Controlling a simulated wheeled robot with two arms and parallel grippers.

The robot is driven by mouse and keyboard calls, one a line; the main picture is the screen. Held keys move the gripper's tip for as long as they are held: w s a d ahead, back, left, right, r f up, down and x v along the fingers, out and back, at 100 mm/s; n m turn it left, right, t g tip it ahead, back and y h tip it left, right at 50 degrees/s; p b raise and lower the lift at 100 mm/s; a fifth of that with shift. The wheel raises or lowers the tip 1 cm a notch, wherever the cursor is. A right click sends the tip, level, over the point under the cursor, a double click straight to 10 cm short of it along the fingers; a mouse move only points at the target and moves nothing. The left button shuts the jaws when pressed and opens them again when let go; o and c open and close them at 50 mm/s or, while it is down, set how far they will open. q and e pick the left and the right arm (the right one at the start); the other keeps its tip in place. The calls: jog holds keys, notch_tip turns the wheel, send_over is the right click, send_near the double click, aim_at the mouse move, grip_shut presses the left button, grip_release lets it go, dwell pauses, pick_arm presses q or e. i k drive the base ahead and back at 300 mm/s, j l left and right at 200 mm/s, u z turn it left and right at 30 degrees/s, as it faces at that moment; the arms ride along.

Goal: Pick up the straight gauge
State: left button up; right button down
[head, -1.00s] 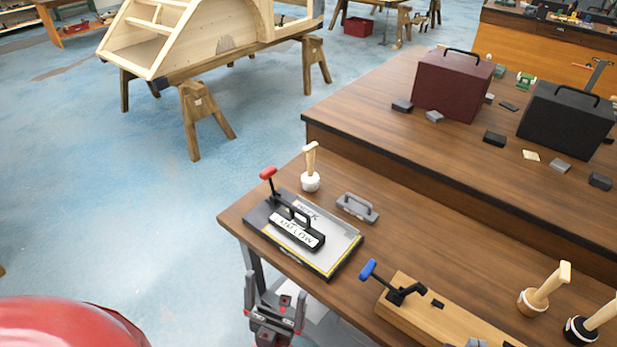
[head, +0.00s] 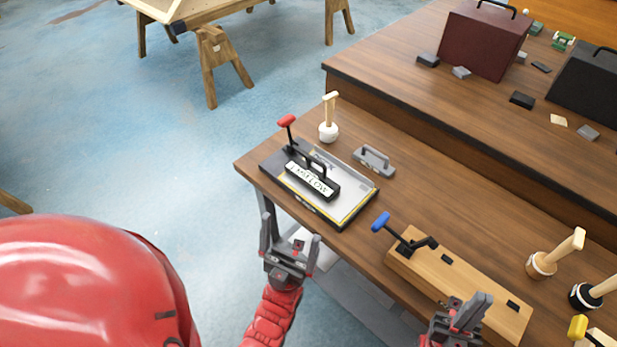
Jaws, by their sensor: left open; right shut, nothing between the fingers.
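No label that I can read names the straight gauge. A small grey block with a handle (head: 374,161) lies on the wooden table (head: 400,185). In front of it a black block with a handle and a white lettered face (head: 312,183) sits on a grey plate fixture (head: 343,205) with a red-knobbed lever. I cannot tell which block is the gauge. My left gripper (head: 290,236) is open and empty, beside the table's front edge, in front of the plate fixture. My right gripper (head: 464,312) is shut and empty, at the near side of a wooden board fixture (head: 465,285).
A blue-knobbed lever (head: 381,222) is on the board fixture. A white-based mallet-like tool (head: 328,131) stands behind the plate fixture. More such tools (head: 541,263) stand at the right. A raised bench (head: 440,105) behind holds a maroon case (head: 484,43) and small blocks.

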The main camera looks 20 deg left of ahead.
aim_at(317, 181)
jog(key=j+u, duration=0.25)
jog(key=j, duration=0.45)
jog(key=i+j+u, duration=0.2)
jog(key=j, duration=0.45)
jog(key=k, duration=0.1)
